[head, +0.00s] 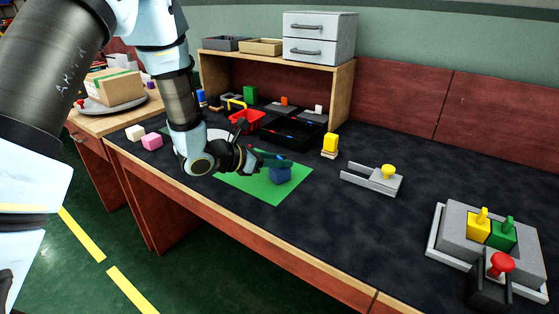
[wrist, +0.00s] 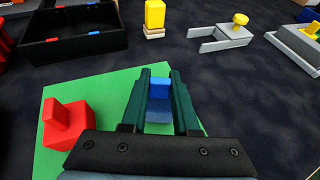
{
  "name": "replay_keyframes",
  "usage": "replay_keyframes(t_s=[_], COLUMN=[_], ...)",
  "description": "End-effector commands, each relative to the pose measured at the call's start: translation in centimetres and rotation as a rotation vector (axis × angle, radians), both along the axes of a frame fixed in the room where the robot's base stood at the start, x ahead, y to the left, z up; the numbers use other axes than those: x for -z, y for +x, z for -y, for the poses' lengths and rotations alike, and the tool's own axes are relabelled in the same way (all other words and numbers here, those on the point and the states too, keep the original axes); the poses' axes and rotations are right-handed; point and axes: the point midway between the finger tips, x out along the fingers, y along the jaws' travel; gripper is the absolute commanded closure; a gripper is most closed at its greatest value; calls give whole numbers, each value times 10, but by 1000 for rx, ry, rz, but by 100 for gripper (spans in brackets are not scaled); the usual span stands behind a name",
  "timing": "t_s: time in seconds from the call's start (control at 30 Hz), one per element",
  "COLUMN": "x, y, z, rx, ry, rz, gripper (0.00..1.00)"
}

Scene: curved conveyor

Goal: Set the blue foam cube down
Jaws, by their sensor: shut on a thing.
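The blue foam cube (head: 280,174) is dark blue and is at the right part of the green mat (head: 255,194) in the head view. My gripper (head: 275,162) is shut on it from above. In the wrist view the blue cube (wrist: 158,116) is between the two dark green fingers of my gripper (wrist: 160,84), with a brighter blue part at its far end. The green mat (wrist: 100,84) lies beneath. I cannot tell whether the cube touches the mat or hangs just above it.
A red block with a raised knob (wrist: 68,122) is on the mat, left of my gripper. A black divided tray (wrist: 75,40), a yellow block on a light wooden base (head: 329,145) and a grey bracket with a yellow knob (head: 372,180) stand around. Dark tabletop between them is clear.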

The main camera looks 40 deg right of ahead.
Motion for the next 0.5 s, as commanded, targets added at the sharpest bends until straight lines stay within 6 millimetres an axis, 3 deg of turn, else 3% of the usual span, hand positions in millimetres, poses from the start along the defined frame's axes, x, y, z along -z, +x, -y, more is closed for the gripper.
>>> replay_keyframes(t_s=[0.1,0.13,0.2,0.37,0.5], x=[4,3,3,3,3], y=[0,0,0,0,0], z=[0,0,0,0,0], rx=[0,0,0,0,0], ry=[0,0,0,0,0], rz=[0,0,0,0,0], gripper=[100,69,61,43,42])
